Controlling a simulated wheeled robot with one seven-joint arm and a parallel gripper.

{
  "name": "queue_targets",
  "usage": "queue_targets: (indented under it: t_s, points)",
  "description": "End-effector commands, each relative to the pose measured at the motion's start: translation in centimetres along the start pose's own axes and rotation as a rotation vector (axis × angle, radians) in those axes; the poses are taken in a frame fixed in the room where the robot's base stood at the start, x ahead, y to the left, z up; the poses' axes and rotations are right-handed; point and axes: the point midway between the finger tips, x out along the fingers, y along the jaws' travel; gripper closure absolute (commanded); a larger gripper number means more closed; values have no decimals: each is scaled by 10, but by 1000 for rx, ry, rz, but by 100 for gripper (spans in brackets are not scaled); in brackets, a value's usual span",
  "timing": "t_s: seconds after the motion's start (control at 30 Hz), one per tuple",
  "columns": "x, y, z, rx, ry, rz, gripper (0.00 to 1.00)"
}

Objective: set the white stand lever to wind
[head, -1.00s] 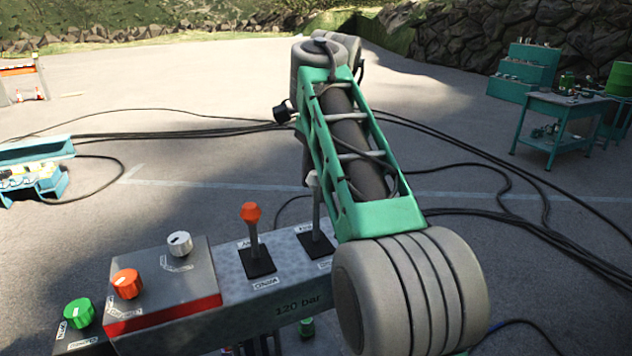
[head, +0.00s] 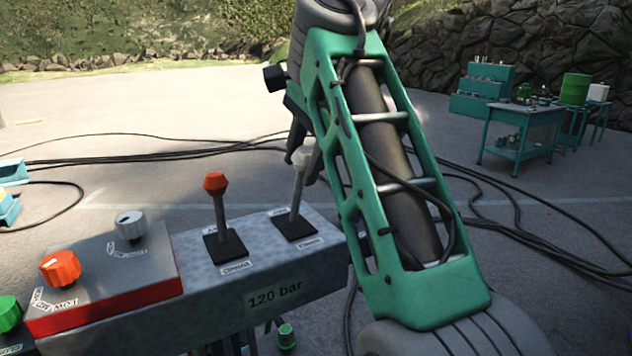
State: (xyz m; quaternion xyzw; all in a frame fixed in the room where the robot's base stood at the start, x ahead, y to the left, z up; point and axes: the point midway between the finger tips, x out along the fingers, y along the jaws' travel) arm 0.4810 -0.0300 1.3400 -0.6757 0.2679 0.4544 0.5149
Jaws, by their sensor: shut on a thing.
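The white stand lever (head: 297,197) stands in a dark slot plate (head: 296,230) at the right end of the grey control box (head: 262,275). It leans slightly to the right in the picture. My gripper (head: 304,157) is shut on the white lever's pale knob, with a dark finger on its left side. My green arm link hides part of the gripper on the right. Small labels lie before and behind the lever's slot; they are too small to read surely.
An orange-knobbed lever (head: 218,210) stands just left of the white one. A box with a white knob (head: 130,225) and an orange knob (head: 60,268) is further left. Black cables (head: 150,150) cross the ground. A teal workbench (head: 520,125) stands far right.

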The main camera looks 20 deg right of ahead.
Motion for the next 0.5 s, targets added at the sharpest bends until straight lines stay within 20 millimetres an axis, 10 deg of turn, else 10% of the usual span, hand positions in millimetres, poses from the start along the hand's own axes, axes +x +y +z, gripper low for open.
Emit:
queue_targets:
  t_s: [0.4,0.43,0.5]
  points:
    - [1,7,1,-1,-3,4,100]
    - [1,7,1,-1,-3,4,60]
    - [1,7,0,0,-2,4,54]
